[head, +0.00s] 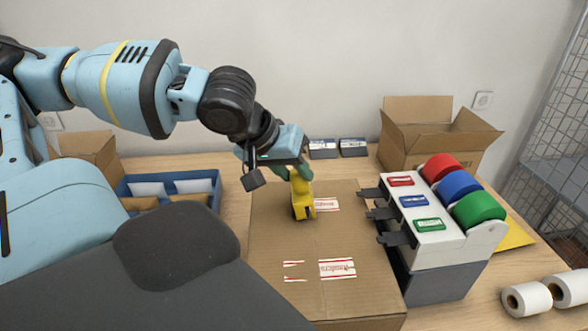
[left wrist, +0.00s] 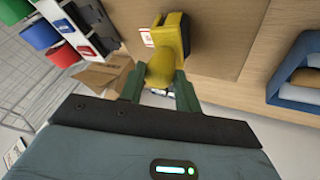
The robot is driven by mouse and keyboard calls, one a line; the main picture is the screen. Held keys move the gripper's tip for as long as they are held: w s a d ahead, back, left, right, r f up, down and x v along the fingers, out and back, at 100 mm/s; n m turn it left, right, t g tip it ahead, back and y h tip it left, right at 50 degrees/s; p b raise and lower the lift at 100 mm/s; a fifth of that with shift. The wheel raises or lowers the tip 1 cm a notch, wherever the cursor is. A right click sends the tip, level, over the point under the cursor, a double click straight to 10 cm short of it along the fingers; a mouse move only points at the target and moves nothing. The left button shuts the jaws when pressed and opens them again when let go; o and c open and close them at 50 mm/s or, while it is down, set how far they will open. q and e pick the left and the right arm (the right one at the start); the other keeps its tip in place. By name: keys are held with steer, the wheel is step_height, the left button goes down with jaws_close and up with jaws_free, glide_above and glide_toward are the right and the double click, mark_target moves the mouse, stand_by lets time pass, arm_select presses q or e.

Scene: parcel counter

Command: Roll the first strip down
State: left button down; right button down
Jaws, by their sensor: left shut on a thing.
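A brown cardboard box (head: 275,240) lies on the counter, with red-and-white strips on its top. One strip (head: 326,204) is near the far end. Another strip (head: 337,268) and a thin, partly white one (head: 293,271) are nearer me. My left gripper (head: 292,172) is shut on the handle of a yellow hand tool (head: 302,202), probably a roller. The tool stands upright at the far strip's left end and hides part of it. In the left wrist view, the green fingers (left wrist: 158,92) grip the yellow tool (left wrist: 165,45). My right gripper is not in view.
A tape dispenser (head: 440,248) with red, blue and green rolls stands right of the box, its dark arms reaching the box edge. An open carton (head: 433,130) is behind it. A blue tray (head: 170,190) is left. White rolls (head: 528,299) lie front right.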

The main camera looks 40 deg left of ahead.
arm_select(q)
steer(key=shift+s+a+f, duration=0.1)
steer(key=shift+s+a, duration=0.15)
steer(key=shift+s, duration=0.15)
steer(key=shift+s+a+f, duration=0.1)
steer(key=shift+s+a, duration=0.45)
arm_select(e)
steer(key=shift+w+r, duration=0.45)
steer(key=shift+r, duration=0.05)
arm_select(q)
steer(key=shift+w+r, duration=0.1)
steer(key=shift+r, duration=0.35)
steer(key=shift+w+a, duration=0.1)
steer(key=shift+a, duration=0.05)
steer(key=shift+w+a+r, duration=0.1)
steer(key=shift+w+a, duration=0.85)
steer(key=shift+a, duration=0.15)
steer(key=shift+f, duration=0.4)
